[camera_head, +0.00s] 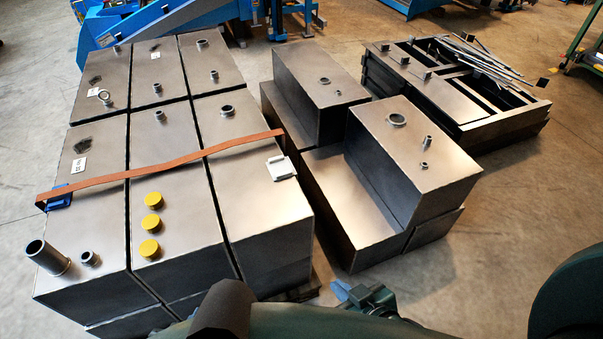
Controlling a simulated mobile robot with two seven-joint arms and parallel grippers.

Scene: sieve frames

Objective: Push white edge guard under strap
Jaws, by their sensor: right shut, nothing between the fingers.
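The white edge guard (281,168) sits on the right top edge of the strapped tank block, a little nearer to me than the strap. A narrow strip of bare metal shows between them. The orange-brown strap (165,165) crosses the tank tops at a slant, from a blue edge guard (60,197) at the left edge to the right edge. My right gripper (345,292) is low in the picture, below and right of the white guard and well apart from it. It looks shut and empty, partly hidden by my arm. My left gripper does not show.
The strapped metal tanks (105,222) carry yellow caps (152,222) and pipe stubs (47,257). Stepped tanks (425,160) stand close on the right, across a narrow gap. A dark metal frame (440,85) lies behind them. Floor (470,275) is clear at lower right.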

